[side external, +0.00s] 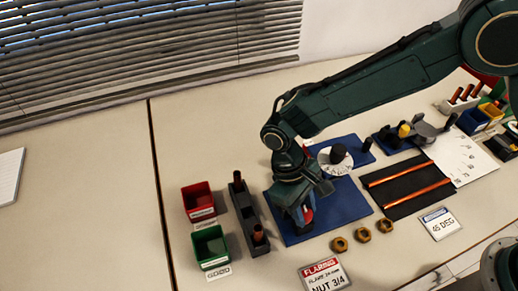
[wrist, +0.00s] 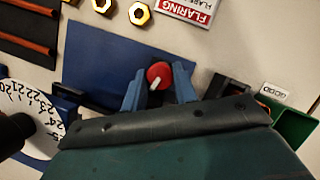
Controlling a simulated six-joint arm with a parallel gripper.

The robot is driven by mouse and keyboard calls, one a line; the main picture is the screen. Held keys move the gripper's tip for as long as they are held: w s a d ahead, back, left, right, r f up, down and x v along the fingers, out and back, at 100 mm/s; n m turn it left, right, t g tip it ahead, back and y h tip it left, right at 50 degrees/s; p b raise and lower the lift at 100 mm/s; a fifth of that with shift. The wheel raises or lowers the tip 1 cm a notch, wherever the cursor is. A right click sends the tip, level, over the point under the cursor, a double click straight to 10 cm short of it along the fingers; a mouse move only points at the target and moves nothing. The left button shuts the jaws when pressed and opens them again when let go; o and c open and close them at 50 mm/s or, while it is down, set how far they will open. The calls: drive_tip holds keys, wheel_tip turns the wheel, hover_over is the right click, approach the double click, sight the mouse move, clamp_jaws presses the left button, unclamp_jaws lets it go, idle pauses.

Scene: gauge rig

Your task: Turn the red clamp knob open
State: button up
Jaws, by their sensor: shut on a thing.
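The red clamp knob (wrist: 159,73) is round and has a white mark on it, pointing down and slightly left in the wrist view. It sits over the blue plate (wrist: 92,68). My gripper (wrist: 159,78) is shut on the knob, with one blue finger on each side of it. In the side external view, my gripper (side external: 301,217) points down at the blue plate (side external: 345,207), and only a bit of the red knob (side external: 308,214) shows between the fingers. The clamp under the knob is hidden.
A white numbered dial (side external: 336,168) stands close behind my gripper. A dark rack (side external: 246,220), red bin (side external: 198,202) and green bin (side external: 210,247) stand left. Several brass nuts (side external: 362,235) and a FLARING card (side external: 325,276) lie in front. Copper tubes (side external: 410,192) lie right.

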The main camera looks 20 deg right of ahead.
drive_tip(key=shift+a+n+t+h, duration=0.1)
drive_tip(key=shift+n+t+h, duration=0.25)
drive_tip(key=shift+n, duration=0.95)
drive_tip(key=o, duration=1)
drive_tip(key=shift+c, duration=0.2)
